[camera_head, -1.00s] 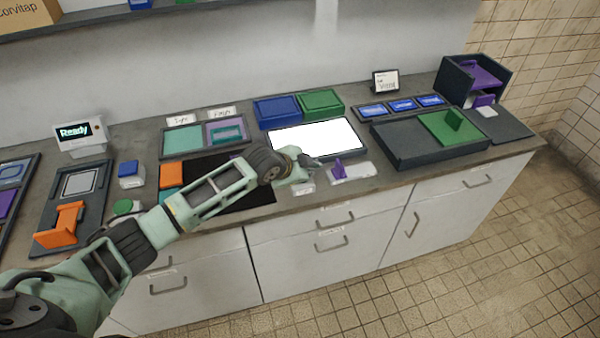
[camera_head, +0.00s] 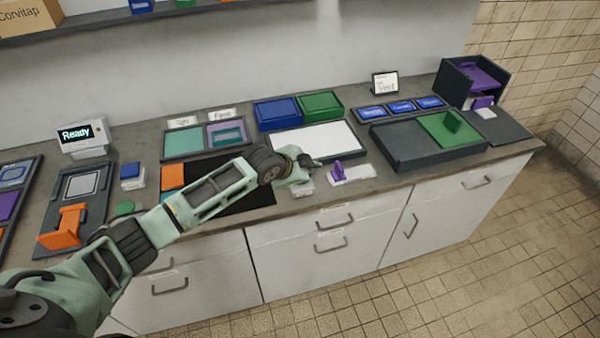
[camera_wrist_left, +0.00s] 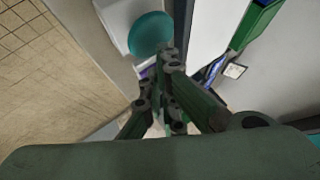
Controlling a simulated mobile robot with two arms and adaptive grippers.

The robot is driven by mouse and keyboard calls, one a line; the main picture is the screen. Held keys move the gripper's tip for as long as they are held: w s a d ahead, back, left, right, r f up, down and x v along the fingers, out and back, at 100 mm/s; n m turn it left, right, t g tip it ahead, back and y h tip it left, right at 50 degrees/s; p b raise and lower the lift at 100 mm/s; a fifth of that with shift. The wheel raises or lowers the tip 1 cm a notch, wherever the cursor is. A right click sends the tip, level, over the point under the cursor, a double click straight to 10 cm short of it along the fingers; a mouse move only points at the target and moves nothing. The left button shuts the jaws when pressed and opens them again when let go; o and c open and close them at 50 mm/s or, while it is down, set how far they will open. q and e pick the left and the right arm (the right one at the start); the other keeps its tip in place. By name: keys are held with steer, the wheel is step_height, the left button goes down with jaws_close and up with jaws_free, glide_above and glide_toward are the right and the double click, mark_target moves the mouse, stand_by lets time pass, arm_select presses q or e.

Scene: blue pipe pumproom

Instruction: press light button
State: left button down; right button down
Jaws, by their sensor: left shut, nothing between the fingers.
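My left gripper (camera_head: 312,162) is shut and empty, low over the counter at the front edge of a white panel (camera_head: 318,137) in a dark frame. In the left wrist view, a round teal button (camera_wrist_left: 151,34) on a white base lies just beyond the shut fingers (camera_wrist_left: 168,62). I cannot tell whether the fingertips touch it. In the head view the gripper hides the button; part of a white base (camera_head: 302,189) shows below it. The panel is plain white, not glowing. My right gripper is not in view.
A purple-handled piece on a white base (camera_head: 352,174) stands close right of the gripper. Blue (camera_head: 277,113) and green (camera_head: 320,104) bins stand behind the panel. A dark tray with a green plate (camera_head: 452,131) is at the right. A "Ready" display (camera_head: 77,134) stands at the left.

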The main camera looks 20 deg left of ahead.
arm_select(q)
step_height(320, 180, up, 6)
steer(key=p, duration=0.6)
stand_by(0.4)
